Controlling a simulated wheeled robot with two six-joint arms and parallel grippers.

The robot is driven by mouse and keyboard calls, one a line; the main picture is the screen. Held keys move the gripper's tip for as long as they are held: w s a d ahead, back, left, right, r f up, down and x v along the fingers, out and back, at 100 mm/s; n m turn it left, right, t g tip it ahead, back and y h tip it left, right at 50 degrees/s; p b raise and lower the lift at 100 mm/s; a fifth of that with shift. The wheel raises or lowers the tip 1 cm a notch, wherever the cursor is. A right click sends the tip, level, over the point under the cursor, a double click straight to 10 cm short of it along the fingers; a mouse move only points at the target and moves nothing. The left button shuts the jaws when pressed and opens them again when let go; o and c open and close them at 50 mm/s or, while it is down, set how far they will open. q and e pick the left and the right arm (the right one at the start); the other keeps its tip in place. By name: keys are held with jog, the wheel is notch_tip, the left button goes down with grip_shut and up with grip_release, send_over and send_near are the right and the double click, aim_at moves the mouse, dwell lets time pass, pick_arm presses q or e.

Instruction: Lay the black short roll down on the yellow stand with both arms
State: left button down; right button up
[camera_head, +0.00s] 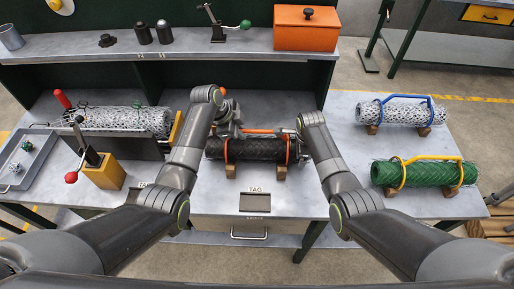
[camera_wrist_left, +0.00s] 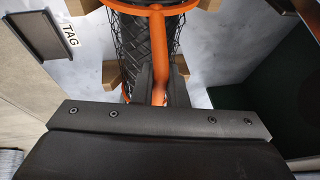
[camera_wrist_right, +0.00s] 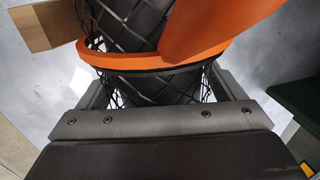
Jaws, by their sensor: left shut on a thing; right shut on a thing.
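The black short roll (camera_head: 255,149) is dark mesh with orange bands and an orange carry bar. It lies level across the middle of the bench, over two small wooden blocks (camera_head: 231,171); I cannot tell whether it touches them. My left gripper (camera_head: 232,130) is shut on the orange bar (camera_wrist_left: 163,50) near the roll's left end. My right gripper (camera_head: 298,132) is shut at the roll's right end, beside an orange band (camera_wrist_right: 170,55); its fingertips are mostly hidden there.
A white mesh roll with a blue bar (camera_head: 402,112) and a green roll with a yellow bar (camera_head: 425,174) lie at right. A silver mesh roll (camera_head: 120,120) and a grey tray (camera_head: 28,158) are at left. An orange box (camera_head: 306,32) stands on the back shelf.

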pick_arm(q)
jog(key=shift+w+r, duration=0.15)
pick_arm(e)
jog(key=shift+w+r, duration=0.1)
jog(key=shift+r, duration=0.1)
